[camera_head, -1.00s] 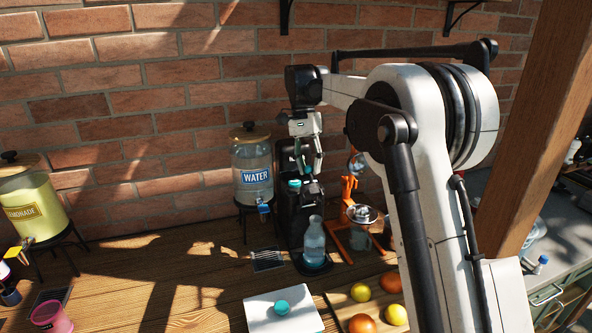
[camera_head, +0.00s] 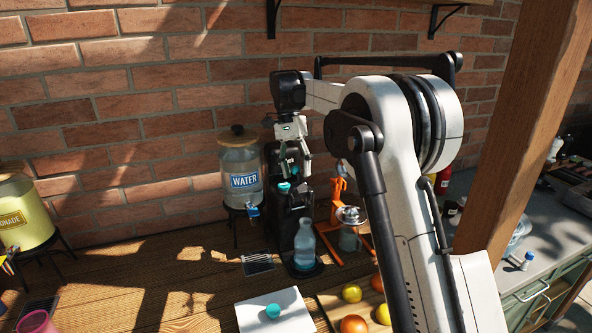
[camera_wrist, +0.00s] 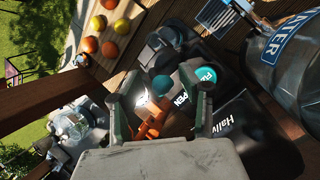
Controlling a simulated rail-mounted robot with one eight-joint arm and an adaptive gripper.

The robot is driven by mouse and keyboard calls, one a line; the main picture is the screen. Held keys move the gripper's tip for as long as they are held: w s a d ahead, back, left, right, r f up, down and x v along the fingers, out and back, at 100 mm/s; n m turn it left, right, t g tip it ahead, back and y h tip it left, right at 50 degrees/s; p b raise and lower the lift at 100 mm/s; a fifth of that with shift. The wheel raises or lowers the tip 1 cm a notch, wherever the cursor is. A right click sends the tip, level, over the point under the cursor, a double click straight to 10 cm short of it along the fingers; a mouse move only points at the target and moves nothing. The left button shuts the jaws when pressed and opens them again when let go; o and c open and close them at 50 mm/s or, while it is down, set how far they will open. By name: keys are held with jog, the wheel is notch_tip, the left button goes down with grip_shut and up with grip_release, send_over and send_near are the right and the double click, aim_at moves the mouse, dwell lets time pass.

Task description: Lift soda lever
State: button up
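The black soda machine (camera_head: 271,170) stands against the brick wall, with a clear blue bottle (camera_head: 305,240) upright at its front. A teal part (camera_head: 284,187) shows on the machine's upper front. The wrist view shows the gripper (camera_wrist: 160,100) with nothing clasped.
The water dispenser (camera_head: 241,160) stands close on the machine's left. An orange juicer stand (camera_head: 337,205) is close on its right. A white board (camera_head: 255,318) and fruit (camera_head: 352,293) lie in front. A wooden post (camera_head: 515,140) rises at right.

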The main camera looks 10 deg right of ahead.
jog(key=shift+w+r, duration=0.15)
jog(key=shift+w, duration=0.1)
jog(key=v, duration=1.1)
jog(key=shift+r, duration=0.35)
jog(key=shift+s, duration=0.15)
